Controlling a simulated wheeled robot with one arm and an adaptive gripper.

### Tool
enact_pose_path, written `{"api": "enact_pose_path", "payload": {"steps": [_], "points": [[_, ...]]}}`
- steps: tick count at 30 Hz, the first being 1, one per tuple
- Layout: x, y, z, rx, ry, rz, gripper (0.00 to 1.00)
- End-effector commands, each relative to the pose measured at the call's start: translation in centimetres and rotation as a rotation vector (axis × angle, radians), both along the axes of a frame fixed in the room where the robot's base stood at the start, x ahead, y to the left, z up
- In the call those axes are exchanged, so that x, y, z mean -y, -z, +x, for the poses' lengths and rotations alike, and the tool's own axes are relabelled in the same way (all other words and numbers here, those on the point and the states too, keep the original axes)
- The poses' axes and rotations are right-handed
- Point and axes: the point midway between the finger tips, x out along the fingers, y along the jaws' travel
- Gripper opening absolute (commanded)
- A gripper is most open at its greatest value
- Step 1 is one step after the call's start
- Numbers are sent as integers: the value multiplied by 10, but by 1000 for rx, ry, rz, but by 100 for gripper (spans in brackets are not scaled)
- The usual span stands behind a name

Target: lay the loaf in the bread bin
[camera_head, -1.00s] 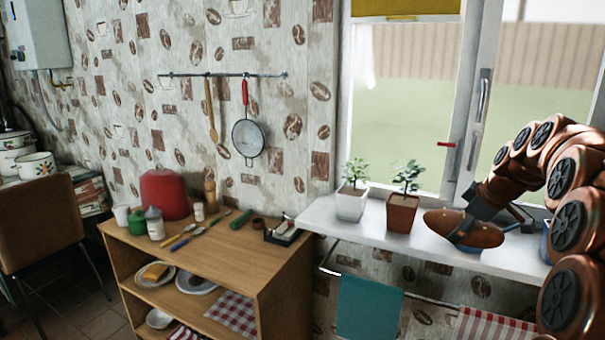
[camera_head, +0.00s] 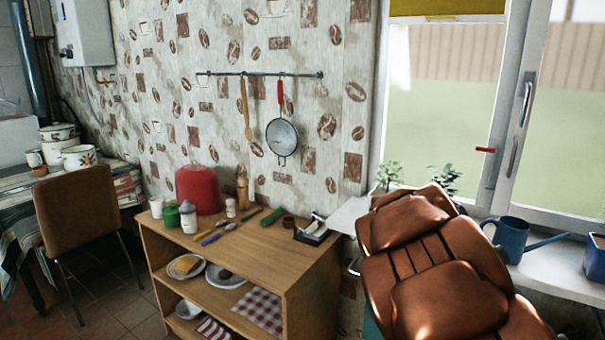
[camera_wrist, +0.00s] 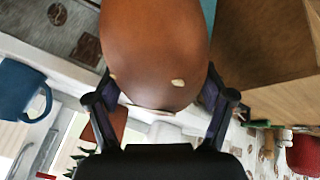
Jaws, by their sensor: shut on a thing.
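The brown, rounded loaf (camera_wrist: 155,50) with a few pale marks fills the top middle of the wrist view. My gripper (camera_wrist: 160,88) is shut on it, with one dark finger at each side. In the head view my copper arm hides the gripper and the loaf. I cannot pick out the bread bin for certain. A red, rounded object (camera_head: 199,190) stands on top of the wooden shelf unit (camera_head: 262,262); I cannot tell whether it is the bin.
Jars, cutlery and a small black rack (camera_head: 316,233) crowd the shelf top. Plates and a checked cloth (camera_head: 258,308) lie on the shelf below. A blue watering can (camera_head: 511,240) and potted plants stand on the sill. A chair (camera_head: 78,208) is at left.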

Motion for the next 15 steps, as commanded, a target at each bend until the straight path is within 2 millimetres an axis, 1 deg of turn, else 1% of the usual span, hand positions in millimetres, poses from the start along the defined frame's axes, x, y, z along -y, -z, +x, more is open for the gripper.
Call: {"api": "enact_pose_path", "payload": {"steps": [4, 7, 11, 15], "points": [[1, 4, -5, 3, 56, 1, 21], [-2, 4, -6, 0, 69, 2, 21], [-15, 7, -9, -4, 71, 6, 21], [-34, 15, -14, -10, 69, 8, 21]]}}
